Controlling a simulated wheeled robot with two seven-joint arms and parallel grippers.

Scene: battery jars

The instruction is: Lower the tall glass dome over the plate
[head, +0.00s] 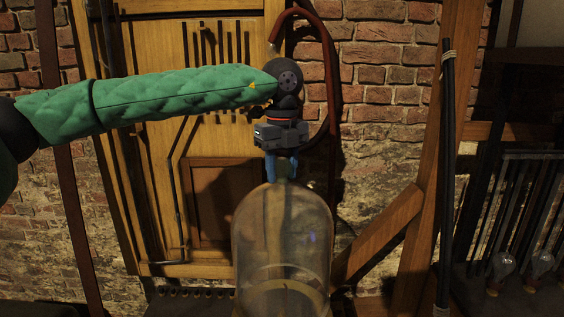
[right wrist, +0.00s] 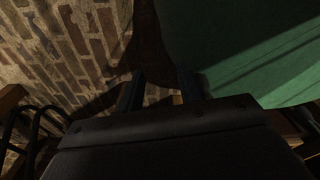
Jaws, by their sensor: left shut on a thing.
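The tall glass dome (head: 282,235) hangs upright at the bottom centre of the head view. It is clear, with a rounded top, and its lower end nears the picture's bottom edge. My left gripper (head: 282,172) points down and its blue fingers are shut on the top of the dome. A pale curved band shows through the lower glass; I cannot tell whether it is the plate or the dome's rim. I cannot make out the plate for sure. My right gripper (right wrist: 160,88) shows only in the right wrist view, with its dark fingers apart and nothing between them.
Behind the dome stand a wooden panel (head: 160,120) and a brick wall (head: 385,95). A diagonal wooden brace (head: 385,230) and a dark upright pole (head: 446,180) are to the right. Glass bulbs (head: 502,265) hang or stand in a dark rack at the far right.

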